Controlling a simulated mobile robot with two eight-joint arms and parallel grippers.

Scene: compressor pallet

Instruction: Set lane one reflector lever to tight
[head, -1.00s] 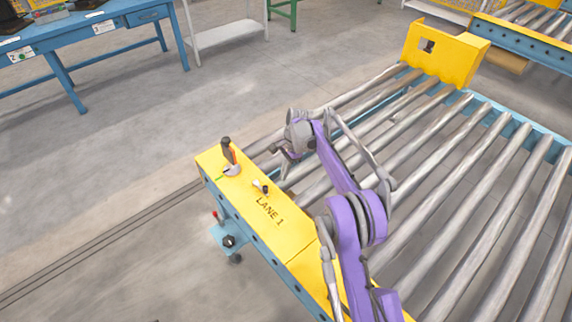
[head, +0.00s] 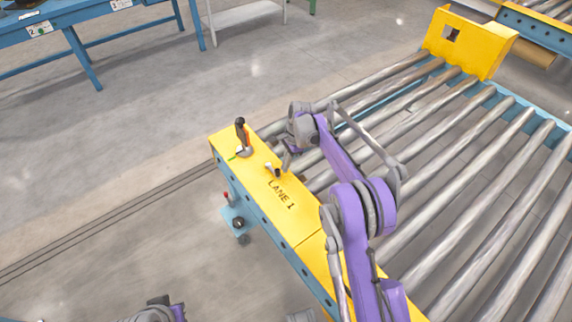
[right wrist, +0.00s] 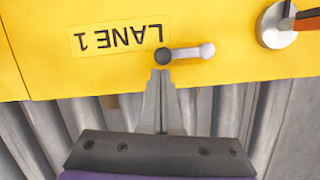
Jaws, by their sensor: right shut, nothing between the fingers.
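The yellow lane panel (head: 238,163) carries the label LANE 1. Beside the label is a small lever (head: 273,169) with a pale grey arm and black knob. In the right wrist view, this small lever (right wrist: 190,52) lies with its knob at the left, near the label. I cannot tell from any marking which position is tight. My right gripper (head: 286,160) is at the panel's roller-side edge. In the right wrist view its shut, empty fingertips (right wrist: 160,73) are just below the black knob; I cannot tell whether they touch. My left gripper is not recognisable.
A larger lever (head: 241,136) with an orange and black handle stands upright near the panel's far end. Metal rollers (head: 440,190) fill the right side. A yellow bracket (head: 470,45) stands at the back. Open floor lies left of the panel.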

